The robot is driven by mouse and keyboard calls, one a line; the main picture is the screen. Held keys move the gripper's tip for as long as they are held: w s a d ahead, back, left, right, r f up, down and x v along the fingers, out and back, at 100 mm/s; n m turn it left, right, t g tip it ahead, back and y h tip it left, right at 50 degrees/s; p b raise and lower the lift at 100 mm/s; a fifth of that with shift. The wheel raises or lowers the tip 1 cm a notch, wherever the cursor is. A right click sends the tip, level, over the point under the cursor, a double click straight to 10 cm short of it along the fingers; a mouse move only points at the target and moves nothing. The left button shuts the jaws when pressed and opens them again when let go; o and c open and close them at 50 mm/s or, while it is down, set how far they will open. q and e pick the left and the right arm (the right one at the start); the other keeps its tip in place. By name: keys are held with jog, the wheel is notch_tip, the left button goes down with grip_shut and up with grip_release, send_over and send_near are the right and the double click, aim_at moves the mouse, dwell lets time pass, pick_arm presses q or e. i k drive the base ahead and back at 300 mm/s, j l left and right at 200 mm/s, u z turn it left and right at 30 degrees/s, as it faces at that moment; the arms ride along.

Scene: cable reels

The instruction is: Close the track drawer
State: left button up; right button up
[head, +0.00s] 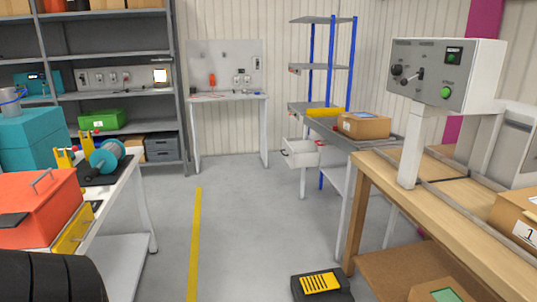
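A white drawer (290,160) hangs below the grey bench with blue uprights (372,143), at the middle right of the head view. It is pulled out toward the left, and its inside shows from above. I cannot tell whether this is the track drawer. A small dark handle or mark shows on its front. Neither of my grippers is in view.
A yellow floor line (195,240) runs along the open grey floor (240,200). A black and yellow step (321,285) lies at the front. A wooden bench (450,210) stands right. A table with an orange toolbox (45,215) stands left.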

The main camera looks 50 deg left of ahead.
aim_at(303, 152)
jog(key=j+u, duration=0.1)
jog(key=u, duration=1.3)
jog(key=i+u, duration=0.25)
jog(key=i, duration=0.35)
jog(key=i+l+u, duration=0.25)
jog(key=i, duration=0.3)
jog(key=i+u, duration=0.35)
jog(key=i, duration=1)
jog(key=i+z, duration=0.25)
jog(key=i, duration=0.4)
jog(key=i+j+z, duration=0.1)
jog(key=i+z, duration=0.2)
jog(key=i, duration=0.35)
jog(key=i+l+z, duration=0.15)
jog(key=i+z, duration=0.3)
jog(key=i+j+z, duration=0.1)
jog(key=i+z, duration=0.35)
jog(key=i, duration=0.15)
jog(key=i+l, duration=0.15)
jog(key=i, duration=0.2)
jog(key=i+l+z, duration=0.1)
jog(key=i, duration=0.25)
